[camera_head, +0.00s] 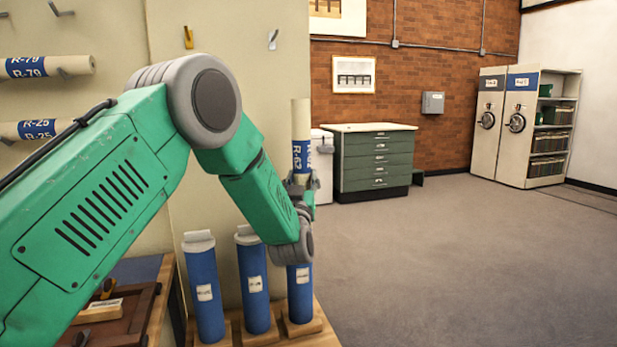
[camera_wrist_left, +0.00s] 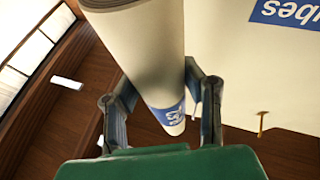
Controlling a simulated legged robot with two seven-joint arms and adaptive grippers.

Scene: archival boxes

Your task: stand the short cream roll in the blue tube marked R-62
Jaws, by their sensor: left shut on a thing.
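The cream roll (camera_head: 301,118) has a blue band marked R-62. My left gripper (camera_head: 300,183) is shut on it and holds it upright near its lower part. In the left wrist view the roll (camera_wrist_left: 150,50) passes between the two fingers, with its blue band beyond them. Three blue tubes stand on wooden bases: a left one (camera_head: 205,298), a middle one (camera_head: 256,290) and a right one (camera_head: 300,296). The roll is above the right tube, whose top is hidden by my wrist. The tube labels are too small to read. My right gripper is out of view.
Rolls marked R-79 (camera_head: 75,65) and R-25 (camera_head: 62,127) rest on wall pegs at the left. A wooden tray (camera_head: 125,325) lies on the table at lower left. A green drawer cabinet (camera_head: 376,163) stands behind. The floor at right is clear.

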